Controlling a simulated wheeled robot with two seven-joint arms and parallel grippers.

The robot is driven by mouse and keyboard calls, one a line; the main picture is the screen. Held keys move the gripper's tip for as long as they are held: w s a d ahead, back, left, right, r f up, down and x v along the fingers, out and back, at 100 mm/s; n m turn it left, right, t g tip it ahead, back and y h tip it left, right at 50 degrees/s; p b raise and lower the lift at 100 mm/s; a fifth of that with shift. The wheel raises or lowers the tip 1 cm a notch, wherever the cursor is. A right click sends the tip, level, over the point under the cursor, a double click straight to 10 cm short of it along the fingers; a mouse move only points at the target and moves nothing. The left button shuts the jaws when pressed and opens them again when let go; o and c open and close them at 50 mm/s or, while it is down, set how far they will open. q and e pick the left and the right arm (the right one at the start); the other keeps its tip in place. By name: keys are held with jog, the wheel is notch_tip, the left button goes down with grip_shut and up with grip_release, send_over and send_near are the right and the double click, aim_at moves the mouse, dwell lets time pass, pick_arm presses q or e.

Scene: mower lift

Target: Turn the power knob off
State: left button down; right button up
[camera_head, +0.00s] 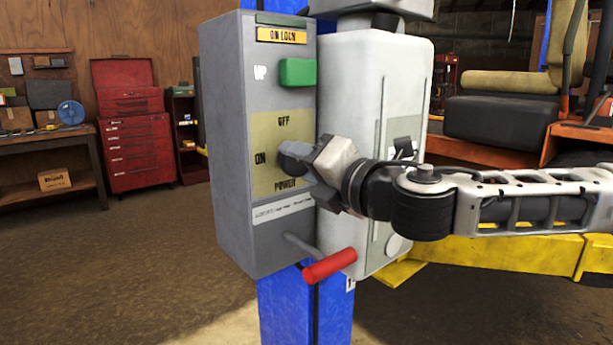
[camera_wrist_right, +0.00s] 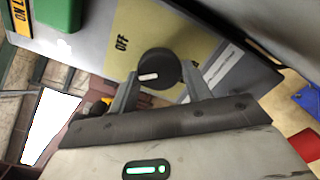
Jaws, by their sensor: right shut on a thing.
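The grey control box (camera_head: 226,150) stands upright in the middle of the head view. Its yellow panel (camera_head: 264,135) reads OFF at the top, ON at the left and POWER below. The round black power knob (camera_wrist_right: 160,68) sits on this panel and has a short white mark on its face. In the wrist view the mark lies left of the knob's middle, and the OFF label is up and left of it. My right gripper (camera_wrist_right: 162,76) is shut on the knob, one finger on each side. In the head view this gripper (camera_head: 300,160) largely covers the knob. My left gripper is not in view.
A green button (camera_head: 298,72) is above the panel. A red-handled lever (camera_head: 330,265) sticks out below my right gripper. A pale housing (camera_head: 385,110) stands right behind the box, on a blue post (camera_head: 290,310). A red tool chest (camera_head: 132,130) is at the back left.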

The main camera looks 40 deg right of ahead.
jog(key=m+b, duration=0.1)
jog(key=m, duration=0.3)
jog(key=shift+b, duration=0.35)
jog(key=shift+m+b, duration=0.3)
jog(key=shift+m, duration=0.9)
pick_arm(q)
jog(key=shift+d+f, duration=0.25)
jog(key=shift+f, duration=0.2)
pick_arm(e)
jog(key=shift+r+m, duration=0.1)
jog(key=shift+m, duration=0.5)
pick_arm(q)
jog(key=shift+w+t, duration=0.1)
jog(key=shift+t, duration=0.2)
pick_arm(e)
jog(key=o, duration=1)
jog(key=shift+c, duration=0.2)
